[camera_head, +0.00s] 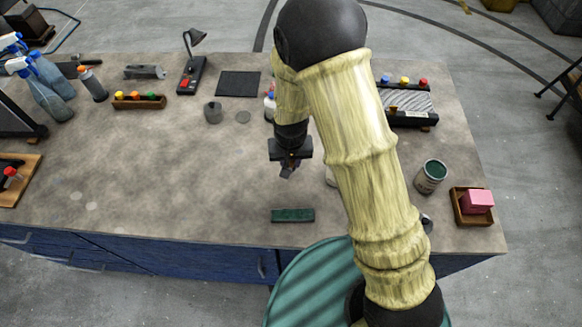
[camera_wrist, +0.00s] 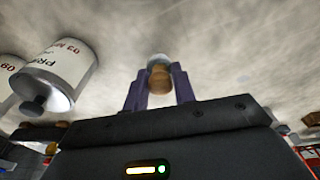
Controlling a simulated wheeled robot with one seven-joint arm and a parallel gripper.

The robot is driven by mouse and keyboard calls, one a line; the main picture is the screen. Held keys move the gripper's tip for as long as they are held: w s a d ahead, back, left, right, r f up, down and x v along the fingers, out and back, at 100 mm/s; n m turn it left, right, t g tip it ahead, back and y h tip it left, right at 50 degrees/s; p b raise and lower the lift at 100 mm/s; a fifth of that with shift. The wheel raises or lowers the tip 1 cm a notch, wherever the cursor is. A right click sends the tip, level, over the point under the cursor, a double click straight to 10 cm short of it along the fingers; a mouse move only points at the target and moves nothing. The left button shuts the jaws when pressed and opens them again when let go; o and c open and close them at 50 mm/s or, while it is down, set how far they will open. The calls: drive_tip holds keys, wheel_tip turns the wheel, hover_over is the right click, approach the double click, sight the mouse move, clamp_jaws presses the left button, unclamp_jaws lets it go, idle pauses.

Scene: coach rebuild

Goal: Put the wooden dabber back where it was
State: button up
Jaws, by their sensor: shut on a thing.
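My gripper (camera_head: 287,170) hangs over the middle of the workbench (camera_head: 180,170), pointing down. In the wrist view my gripper (camera_wrist: 160,90) has its two purple fingers shut on a rounded tan-brown thing with a pale end, which looks like the wooden dabber (camera_wrist: 160,78). In the head view the dabber is too small and too covered by the gripper to make out clearly. I cannot tell which spot on the bench the dabber came from.
A green block (camera_head: 292,215) lies near the front edge. A green-topped tin (camera_head: 432,176) and a wooden tray (camera_head: 458,213) with a pink block (camera_head: 477,201) stand right. A grey cup (camera_head: 213,112) and a capped rack (camera_head: 139,102) stand left. White labelled containers (camera_wrist: 62,70) show in the wrist view.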

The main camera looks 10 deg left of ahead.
sight(291, 166)
drive_tip(key=shift+f, duration=0.1)
drive_tip(key=shift+f+p, duration=0.5)
drive_tip(key=shift+f, duration=1.5)
drive_tip(key=shift+f, duration=0.15)
drive_tip(key=o, duration=1)
drive_tip(key=shift+w, duration=0.1)
